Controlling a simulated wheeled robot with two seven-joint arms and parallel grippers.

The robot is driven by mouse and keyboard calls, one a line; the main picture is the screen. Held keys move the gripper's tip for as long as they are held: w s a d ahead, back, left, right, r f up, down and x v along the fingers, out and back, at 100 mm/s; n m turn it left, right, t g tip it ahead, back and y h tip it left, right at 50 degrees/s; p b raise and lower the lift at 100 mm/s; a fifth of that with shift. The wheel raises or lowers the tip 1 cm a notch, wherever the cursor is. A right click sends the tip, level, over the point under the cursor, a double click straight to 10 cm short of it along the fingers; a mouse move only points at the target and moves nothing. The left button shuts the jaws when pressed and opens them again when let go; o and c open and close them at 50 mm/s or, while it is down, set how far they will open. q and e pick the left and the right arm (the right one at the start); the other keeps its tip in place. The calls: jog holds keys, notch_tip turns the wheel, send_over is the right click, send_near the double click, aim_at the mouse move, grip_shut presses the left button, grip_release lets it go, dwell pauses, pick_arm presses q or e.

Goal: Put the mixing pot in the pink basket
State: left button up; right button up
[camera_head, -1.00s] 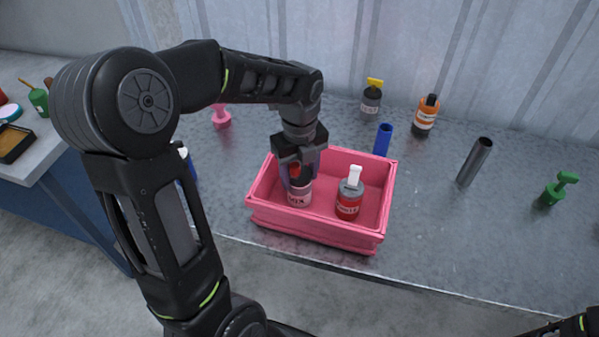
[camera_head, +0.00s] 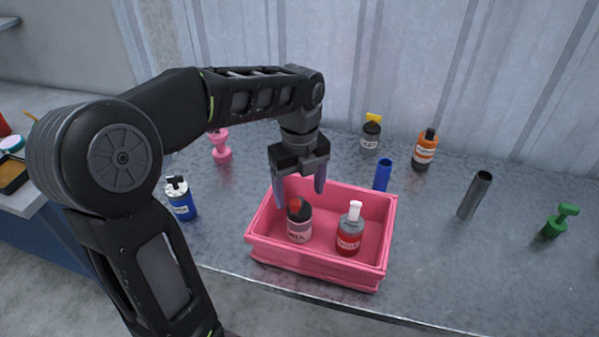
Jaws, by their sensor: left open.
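The pink basket (camera_head: 318,274) stands on the grey table near its front edge. The mixing pot, which seems to be the pale pink and dark pot with a red and black top (camera_head: 299,222), stands upright inside the basket's left half; its label is too small to read surely. My left gripper (camera_head: 299,189) is open and empty above the back left of the basket, its fingers pointing down, just above and behind the pot and apart from it. My right gripper is out of view.
A red and grey bottle with a white top (camera_head: 350,232) stands in the basket's right half. Behind are a blue cylinder (camera_head: 383,174), a grey bottle (camera_head: 370,137) and an orange bottle (camera_head: 424,150).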

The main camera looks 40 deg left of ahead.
pick_arm(q)
notch_tip(320, 180, up, 6)
jog(key=shift+f, duration=0.1)
jog(key=shift+f, duration=0.1)
dwell(2.8)
